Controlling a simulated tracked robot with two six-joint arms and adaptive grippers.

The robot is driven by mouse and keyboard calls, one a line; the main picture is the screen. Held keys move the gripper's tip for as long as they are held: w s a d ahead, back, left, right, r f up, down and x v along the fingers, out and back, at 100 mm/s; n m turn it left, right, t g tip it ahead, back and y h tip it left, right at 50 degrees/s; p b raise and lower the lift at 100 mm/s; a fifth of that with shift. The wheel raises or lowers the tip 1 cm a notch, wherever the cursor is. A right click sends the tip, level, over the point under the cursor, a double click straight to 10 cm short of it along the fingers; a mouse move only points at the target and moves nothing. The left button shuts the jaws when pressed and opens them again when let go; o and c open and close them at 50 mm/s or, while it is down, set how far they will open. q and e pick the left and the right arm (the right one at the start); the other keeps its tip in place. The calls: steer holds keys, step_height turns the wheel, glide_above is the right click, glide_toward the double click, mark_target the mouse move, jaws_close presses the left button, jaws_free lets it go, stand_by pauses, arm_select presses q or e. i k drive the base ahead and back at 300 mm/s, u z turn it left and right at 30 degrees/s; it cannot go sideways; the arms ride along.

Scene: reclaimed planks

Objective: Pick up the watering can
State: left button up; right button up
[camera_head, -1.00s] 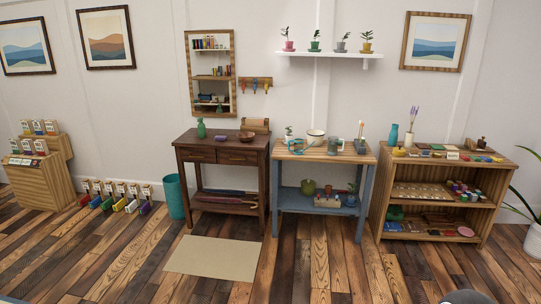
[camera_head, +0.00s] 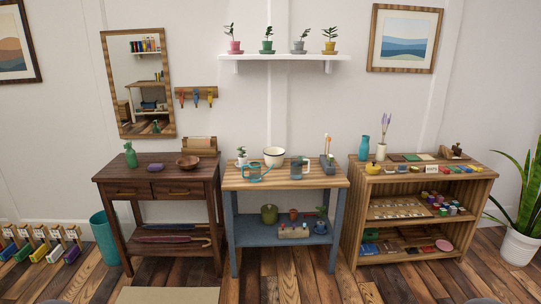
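A small teal watering can (camera_head: 252,173) stands on the wooden top of the blue-legged table (camera_head: 287,185), near the left end of that top. A second grey-blue vessel (camera_head: 296,170) stands to its right; its exact shape is too small to tell. A cream pot with a dark rim (camera_head: 274,156) stands behind and between them. Neither of my grippers shows; only small grey slivers, perhaps of my arms, show at the bottom edge.
A dark wooden console (camera_head: 165,173) stands left of the blue table and a wooden shelf unit (camera_head: 417,184) right of it. A beige mat (camera_head: 168,295) lies on the floor in front. A potted plant (camera_head: 519,245) stands at far right. Floor before the blue table is clear.

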mark_target(258, 172)
steer(key=z, duration=0.05)
steer(key=i, duration=1.3)
steer(key=u, duration=0.35)
steer(key=i, duration=1.95)
steer(key=u, duration=0.3)
